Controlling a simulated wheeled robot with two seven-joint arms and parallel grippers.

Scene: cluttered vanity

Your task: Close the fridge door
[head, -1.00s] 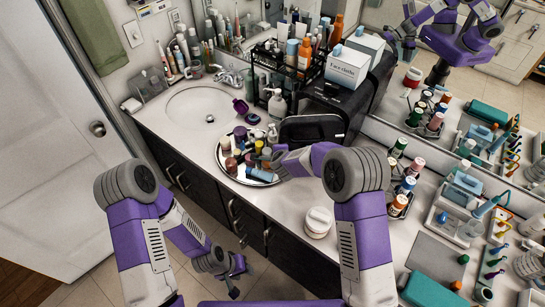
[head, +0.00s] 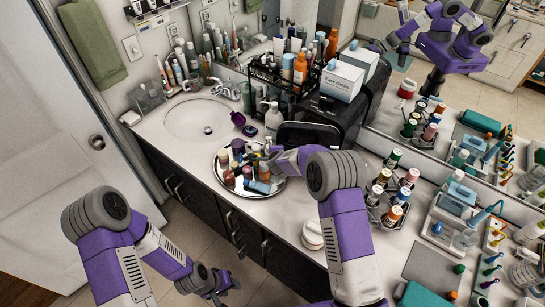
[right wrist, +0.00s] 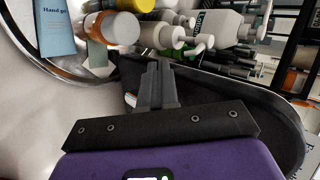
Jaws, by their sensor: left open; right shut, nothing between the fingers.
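In the right wrist view the door (right wrist: 285,112) shows as a dark curved panel with a raised rim. My right gripper (right wrist: 153,66) is shut and empty, close in front of the door; I cannot tell whether it touches. In the head view its fingers are mostly hidden beside the door's lower left. My left gripper (head: 220,288) is open and empty, low in front of the cabinets.
A round tray (head: 277,188) crowded with bottles lies just left of my right gripper. A pump bottle (head: 273,117) stands left of the door. A white lidded jar (head: 313,234) stands near the counter's front edge. The sink (head: 190,121) is at the left.

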